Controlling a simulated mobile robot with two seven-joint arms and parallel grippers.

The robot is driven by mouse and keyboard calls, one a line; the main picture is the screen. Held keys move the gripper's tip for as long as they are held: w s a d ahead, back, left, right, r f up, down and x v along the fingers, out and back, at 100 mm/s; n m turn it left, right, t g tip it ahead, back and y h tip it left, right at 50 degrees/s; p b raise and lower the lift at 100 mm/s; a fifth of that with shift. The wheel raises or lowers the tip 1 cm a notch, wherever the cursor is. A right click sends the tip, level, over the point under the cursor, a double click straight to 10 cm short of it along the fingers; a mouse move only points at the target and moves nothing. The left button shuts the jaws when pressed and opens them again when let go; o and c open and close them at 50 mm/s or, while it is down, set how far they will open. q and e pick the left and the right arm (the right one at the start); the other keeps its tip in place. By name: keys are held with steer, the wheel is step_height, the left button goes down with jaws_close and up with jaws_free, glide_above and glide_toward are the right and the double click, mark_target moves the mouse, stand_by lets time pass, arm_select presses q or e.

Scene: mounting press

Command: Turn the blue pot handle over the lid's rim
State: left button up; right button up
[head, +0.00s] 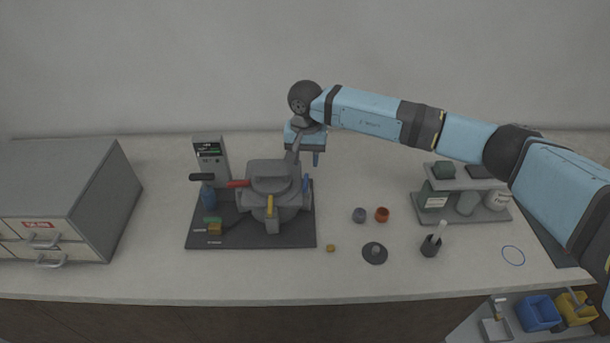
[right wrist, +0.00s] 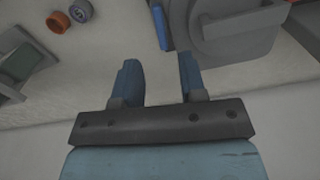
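The grey pot with its lid (head: 268,172) stands on a dark base plate left of centre in the head view; part of it shows in the right wrist view (right wrist: 235,35). The small blue handle (head: 306,184) is at the pot's right side. In the right wrist view the blue handle (right wrist: 161,28) lies beside the pot's wall, ahead of the gap between my fingers. My right gripper (right wrist: 158,72) is open and empty, apart from the handle. In the head view the right gripper (head: 304,158) is behind the handle, its fingers partly hidden. My left gripper is not in view.
A red handle (head: 238,183) and a yellow handle (head: 270,206) are also on the pot. A grey cup (head: 359,215), a red cup (head: 382,214) and a dark disc (head: 375,253) lie to the right. A drawer cabinet (head: 95,195) stands at left. The front counter is mostly clear.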

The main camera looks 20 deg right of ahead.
mark_target(306, 180)
step_height(306, 180, down, 7)
steer(key=shift+f+p, duration=0.2)
steer(key=shift+p, duration=0.35)
jaws_close()
